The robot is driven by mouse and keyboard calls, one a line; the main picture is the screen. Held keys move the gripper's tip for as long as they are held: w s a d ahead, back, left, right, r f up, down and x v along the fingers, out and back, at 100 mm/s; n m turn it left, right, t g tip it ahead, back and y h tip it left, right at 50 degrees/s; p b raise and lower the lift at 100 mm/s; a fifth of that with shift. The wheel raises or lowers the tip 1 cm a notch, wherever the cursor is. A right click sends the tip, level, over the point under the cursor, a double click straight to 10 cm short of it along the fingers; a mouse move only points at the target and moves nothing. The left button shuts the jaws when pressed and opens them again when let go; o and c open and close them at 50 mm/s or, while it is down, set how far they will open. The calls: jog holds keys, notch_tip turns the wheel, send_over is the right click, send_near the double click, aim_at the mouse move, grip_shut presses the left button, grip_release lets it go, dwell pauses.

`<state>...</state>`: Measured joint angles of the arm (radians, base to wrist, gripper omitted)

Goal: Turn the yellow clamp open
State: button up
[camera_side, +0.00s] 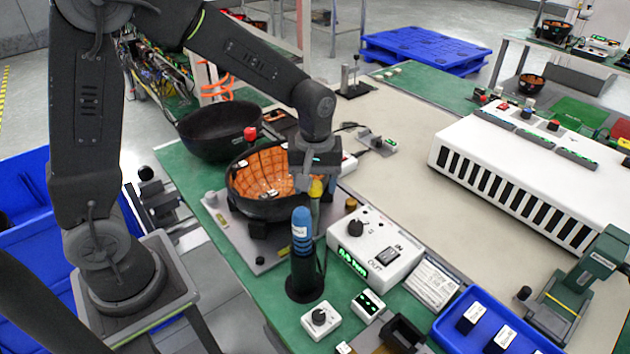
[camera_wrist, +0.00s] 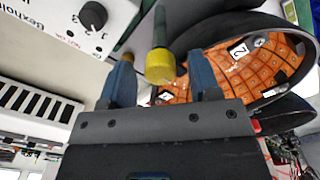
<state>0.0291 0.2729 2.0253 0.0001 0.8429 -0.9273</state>
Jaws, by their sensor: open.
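The yellow clamp (camera_side: 317,187) stands at the right edge of a black bowl-shaped holder (camera_side: 262,207) with an orange tiled inside. In the wrist view the clamp (camera_wrist: 160,66) shows as a yellow cylinder on a stem. My gripper (camera_wrist: 163,82) is open, with one blue-grey finger on each side of the clamp's yellow end. I cannot tell whether either finger touches it. In the side view my gripper (camera_side: 316,185) is over the right rim of the holder and partly hides the clamp.
A blue-topped cylinder (camera_side: 302,230) stands close in front of my gripper. A white control box (camera_side: 375,248) with a black knob is to the right. A second black bowl (camera_side: 218,130) is behind.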

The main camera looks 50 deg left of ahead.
jog(key=shift+c, duration=0.5)
jog(key=c, duration=0.8)
jog(key=shift+c, duration=0.2)
